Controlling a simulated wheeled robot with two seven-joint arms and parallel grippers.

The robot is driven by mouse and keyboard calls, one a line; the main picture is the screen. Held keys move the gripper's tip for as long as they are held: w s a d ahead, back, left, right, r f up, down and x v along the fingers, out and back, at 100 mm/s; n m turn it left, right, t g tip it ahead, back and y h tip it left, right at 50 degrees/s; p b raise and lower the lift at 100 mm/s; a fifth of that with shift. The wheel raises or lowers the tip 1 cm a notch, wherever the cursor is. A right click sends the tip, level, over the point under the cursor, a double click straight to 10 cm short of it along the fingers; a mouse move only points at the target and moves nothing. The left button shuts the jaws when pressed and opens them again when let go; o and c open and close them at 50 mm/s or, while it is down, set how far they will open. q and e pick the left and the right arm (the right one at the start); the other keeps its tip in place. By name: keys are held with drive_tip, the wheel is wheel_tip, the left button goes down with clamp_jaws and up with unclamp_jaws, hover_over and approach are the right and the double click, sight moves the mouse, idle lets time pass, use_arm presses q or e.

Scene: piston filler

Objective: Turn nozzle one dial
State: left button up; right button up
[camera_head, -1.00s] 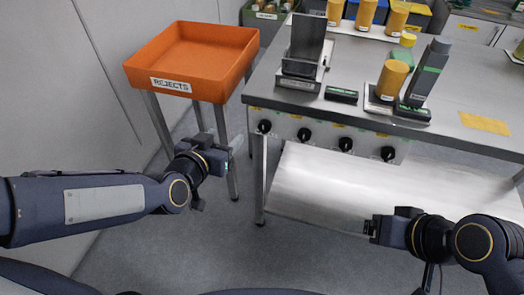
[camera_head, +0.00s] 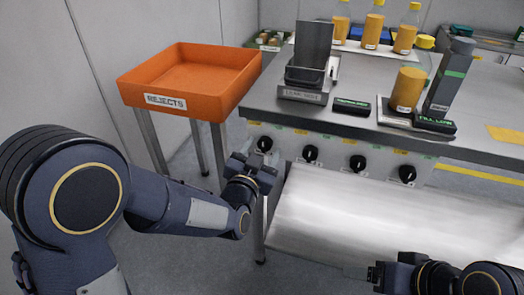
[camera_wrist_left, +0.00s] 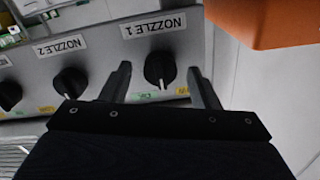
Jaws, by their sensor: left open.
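The nozzle one dial (camera_head: 264,144) is a black knob at the left end of the metal panel under the tabletop. In the left wrist view the dial (camera_wrist_left: 159,68) sits below its upside-down "NOZZLE 1" label (camera_wrist_left: 153,25). My left gripper (camera_head: 250,160) is just in front of the dial; in the left wrist view its fingers (camera_wrist_left: 160,82) are apart, one on each side of the knob. Whether they touch it cannot be told. My right gripper (camera_head: 372,275) is low at the lower right, away from the panel; its jaw state is unclear.
The nozzle two dial (camera_wrist_left: 70,83) and two more dials (camera_head: 357,162) (camera_head: 407,173) follow along the panel. The orange rejects bin (camera_head: 215,107) stands left of the table, close to my left arm. A bottle (camera_head: 408,88) and a dark tower (camera_head: 449,80) stand on the tabletop.

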use_arm(q)
drive_tip(key=shift+w+d, duration=0.1)
drive_tip(key=shift+w, duration=0.25)
drive_tip(key=c, duration=1)
drive_tip(key=shift+o, duration=0.2)
